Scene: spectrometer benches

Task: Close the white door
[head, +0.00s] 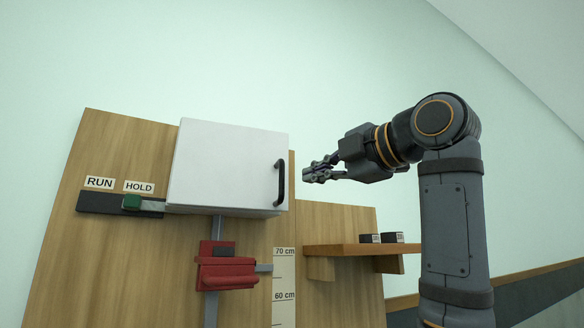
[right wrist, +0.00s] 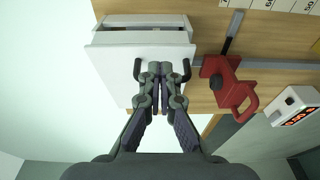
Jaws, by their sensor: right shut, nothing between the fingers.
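The white door (head: 228,165) is the front of a white box on a wooden board, with a black handle (head: 281,182) at its right edge. My right gripper (head: 308,174) is shut and empty, just right of the handle in the head view. In the right wrist view its fingertips (right wrist: 161,67) overlap the handle's middle and hide it; contact is unclear. My left gripper is not in view.
Below the box, a red slider (head: 226,270) sits on a vertical grey rail beside a cm scale (head: 284,285). A green-knobbed RUN/HOLD slide (head: 132,202) is at the left. A wooden shelf (head: 345,249) holds two small dark blocks (head: 392,238). Space above the box is clear.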

